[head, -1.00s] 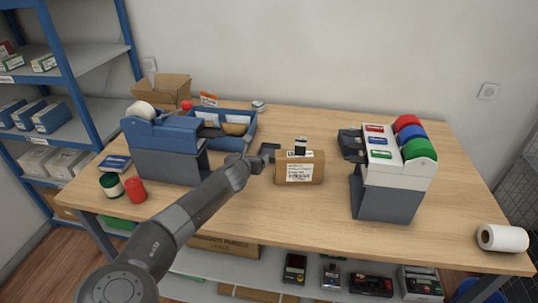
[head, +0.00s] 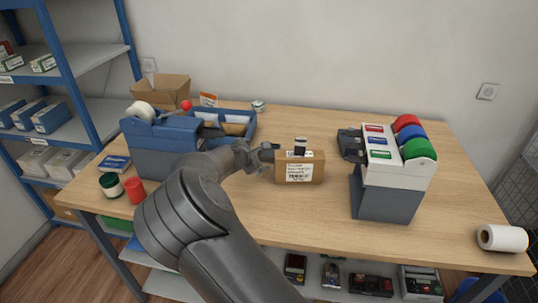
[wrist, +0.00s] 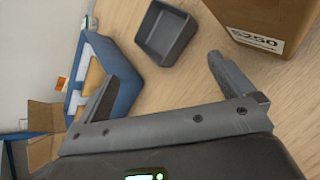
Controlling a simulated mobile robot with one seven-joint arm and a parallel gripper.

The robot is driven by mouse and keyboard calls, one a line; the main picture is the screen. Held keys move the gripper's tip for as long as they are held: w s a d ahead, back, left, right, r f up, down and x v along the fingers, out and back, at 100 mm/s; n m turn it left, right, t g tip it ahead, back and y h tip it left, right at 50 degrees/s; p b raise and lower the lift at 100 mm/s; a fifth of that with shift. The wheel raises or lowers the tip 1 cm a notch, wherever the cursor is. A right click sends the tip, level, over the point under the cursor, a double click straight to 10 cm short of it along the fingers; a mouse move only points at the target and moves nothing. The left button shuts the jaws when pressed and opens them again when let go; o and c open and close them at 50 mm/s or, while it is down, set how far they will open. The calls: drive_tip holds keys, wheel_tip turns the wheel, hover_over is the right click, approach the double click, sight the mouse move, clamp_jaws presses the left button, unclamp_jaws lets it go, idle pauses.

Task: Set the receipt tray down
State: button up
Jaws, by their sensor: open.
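The receipt tray (wrist: 166,34) is a small dark grey square dish with raised walls. In the wrist view it rests on the wooden table, empty, just beyond my fingertips and apart from them. In the head view I cannot make it out; my gripper and arm cover that spot. My gripper (head: 262,156) is open, low over the table left of the cardboard parcel (head: 300,168). In the wrist view my gripper (wrist: 160,64) has its fingers wide apart with nothing between them.
The parcel stands close on the right of my gripper. A blue organizer (head: 247,128) with envelopes and a blue-grey dispenser (head: 168,152) stand left. A label dispenser with coloured rolls (head: 392,170) stands right. The table's back middle (head: 315,122) is clear.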

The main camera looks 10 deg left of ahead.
drive_tip(key=w+r+m, duration=0.1)
drive_tip(key=m, duration=0.2)
drive_tip(key=w+d+m+g, duration=0.1)
drive_tip(key=m, duration=0.3)
drive_tip(key=w+d+r+m+g, duration=0.1)
drive_tip(key=m, duration=0.3)
drive_tip(key=shift+d+r, duration=0.25)
drive_tip(key=shift+r, duration=0.1)
wheel_tip(320, 180, up, 3)
drive_tip(key=d+m+g+y, duration=0.1)
drive_tip(key=m+g+y, duration=0.1)
drive_tip(key=m, duration=0.8)
drive_tip(key=m+g, duration=0.1)
drive_tip(key=m, duration=0.4)
approach(269, 153)
drive_tip(key=x, duration=0.6)
drive_tip(key=shift+w+d, duration=0.1)
drive_tip(key=shift+d, duration=0.05)
drive_tip(key=shift+r, duration=0.1)
